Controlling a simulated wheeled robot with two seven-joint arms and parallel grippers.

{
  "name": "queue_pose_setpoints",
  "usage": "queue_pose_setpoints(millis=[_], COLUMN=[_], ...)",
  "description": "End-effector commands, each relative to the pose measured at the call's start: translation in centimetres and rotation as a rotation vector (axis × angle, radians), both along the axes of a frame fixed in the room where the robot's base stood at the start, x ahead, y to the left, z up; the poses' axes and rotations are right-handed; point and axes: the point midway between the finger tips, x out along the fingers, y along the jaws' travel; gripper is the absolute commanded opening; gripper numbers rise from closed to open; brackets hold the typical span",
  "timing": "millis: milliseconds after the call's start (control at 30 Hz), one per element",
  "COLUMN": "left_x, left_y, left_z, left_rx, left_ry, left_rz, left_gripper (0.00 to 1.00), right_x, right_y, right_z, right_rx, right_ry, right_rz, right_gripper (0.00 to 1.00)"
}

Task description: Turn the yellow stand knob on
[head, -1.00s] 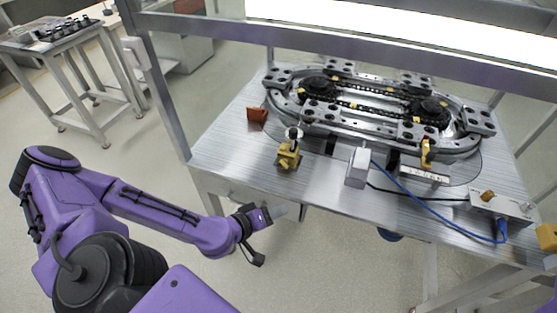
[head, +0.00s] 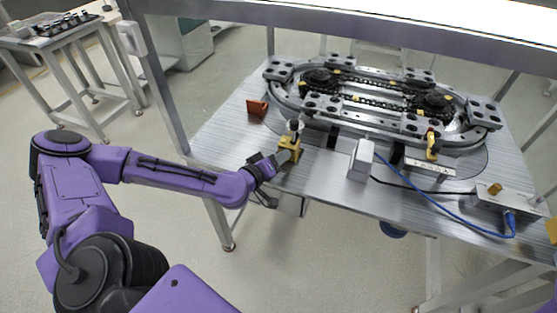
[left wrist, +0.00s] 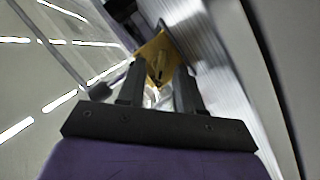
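The yellow stand (head: 289,145) stands upright near the front edge of the metal table, with a dark and silver top piece (head: 295,126). My left gripper (head: 280,159) is at its front left side, very close to it. In the left wrist view the yellow stand (left wrist: 155,50) lies just ahead of the fingertips of my left gripper (left wrist: 158,84). The fingers are apart, with something small and shiny between them. I cannot tell whether they touch the stand, nor which way its knob is turned. My right gripper is not seen.
An oval ring track (head: 375,100) fills the back of the table (head: 225,140). A white block (head: 361,160), a blue cable (head: 430,200) and a grey box (head: 500,198) are to the right. A frame post (head: 163,85) rises at the left.

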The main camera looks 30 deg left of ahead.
Motion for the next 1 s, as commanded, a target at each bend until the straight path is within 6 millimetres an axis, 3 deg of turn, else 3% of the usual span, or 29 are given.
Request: queue_pose_setpoints(millis=[200,333,667,1000], left_x=[0.1,0.1,0.1,0.2], left_y=[0.0,0.0,-0.1,-0.3], left_z=[0.0,0.0,0.2,0.9], left_rx=[-0.001,-0.001,0.016,0.196], left_ry=[0.001,0.000,0.004,0.049], left_rz=[0.001,0.000,-0.001,-0.004], left_gripper=[0.35,0.00,0.00,0.00], right_x=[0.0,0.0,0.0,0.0], right_y=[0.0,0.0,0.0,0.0], right_z=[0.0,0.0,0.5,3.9], right_rx=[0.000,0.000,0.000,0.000], right_ry=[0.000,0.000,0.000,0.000], right_rz=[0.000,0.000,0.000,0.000], right_gripper=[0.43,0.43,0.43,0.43])
